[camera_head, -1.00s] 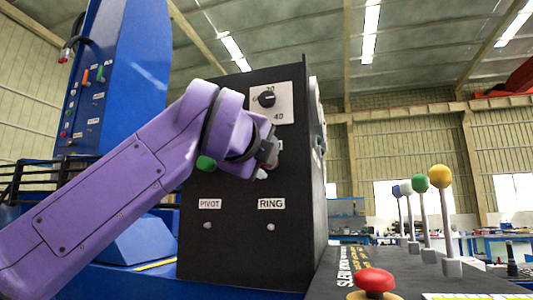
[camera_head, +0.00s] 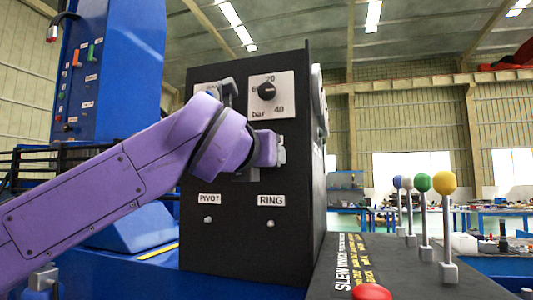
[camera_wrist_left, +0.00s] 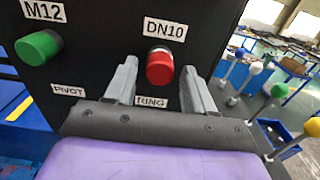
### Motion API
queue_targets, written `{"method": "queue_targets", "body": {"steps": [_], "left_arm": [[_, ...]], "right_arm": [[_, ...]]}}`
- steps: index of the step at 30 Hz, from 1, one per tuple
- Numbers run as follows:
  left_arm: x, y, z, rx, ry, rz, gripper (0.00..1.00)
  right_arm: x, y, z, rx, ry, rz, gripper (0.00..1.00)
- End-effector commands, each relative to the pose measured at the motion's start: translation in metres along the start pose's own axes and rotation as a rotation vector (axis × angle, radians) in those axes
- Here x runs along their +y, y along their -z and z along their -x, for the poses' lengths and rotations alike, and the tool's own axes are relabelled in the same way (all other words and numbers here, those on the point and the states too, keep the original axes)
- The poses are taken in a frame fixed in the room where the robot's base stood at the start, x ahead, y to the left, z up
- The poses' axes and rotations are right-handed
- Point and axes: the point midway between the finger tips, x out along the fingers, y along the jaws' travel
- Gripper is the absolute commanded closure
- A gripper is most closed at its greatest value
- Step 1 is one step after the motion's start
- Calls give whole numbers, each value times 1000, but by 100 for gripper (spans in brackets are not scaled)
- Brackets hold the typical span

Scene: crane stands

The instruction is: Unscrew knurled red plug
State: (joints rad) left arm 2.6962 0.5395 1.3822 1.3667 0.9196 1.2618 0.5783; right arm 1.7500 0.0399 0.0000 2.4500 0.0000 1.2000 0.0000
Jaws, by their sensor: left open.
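The knurled red plug (camera_wrist_left: 160,66) sticks out of the black panel (camera_wrist_left: 100,50) under the DN10 label in the left wrist view. My left gripper (camera_wrist_left: 160,80) is open, with one grey finger on each side of the red plug. I cannot tell whether the fingers touch it. A green plug (camera_wrist_left: 38,46) sits under the M12 label to the left. In the head view my purple left arm covers both plugs, and a grey part of the left gripper (camera_head: 281,150) shows at the panel. My right gripper is not in view.
A gauge-style dial (camera_head: 267,92) is on the upper panel, above my wrist. Levers with coloured balls (camera_head: 444,183) and a red mushroom button (camera_head: 371,292) stand on the console to the right. PIVOT and RING labels (camera_head: 271,200) are below the arm.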

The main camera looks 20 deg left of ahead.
Motion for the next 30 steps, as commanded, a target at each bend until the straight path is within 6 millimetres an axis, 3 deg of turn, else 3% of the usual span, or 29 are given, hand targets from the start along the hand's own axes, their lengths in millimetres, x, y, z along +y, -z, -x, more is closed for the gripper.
{"method": "queue_targets", "body": {"steps": [4,5,9,26,30], "left_arm": [[0,0,0,0,0,2,46],[0,0,0,0,0,2,53],[0,-1,0,0,0,2,98],[-1,0,3,0,0,6,100],[-2,6,2,0,1,150,100]], "right_arm": [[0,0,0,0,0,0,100],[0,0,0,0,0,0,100],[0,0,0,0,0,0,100],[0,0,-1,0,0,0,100],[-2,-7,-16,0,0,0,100]]}}
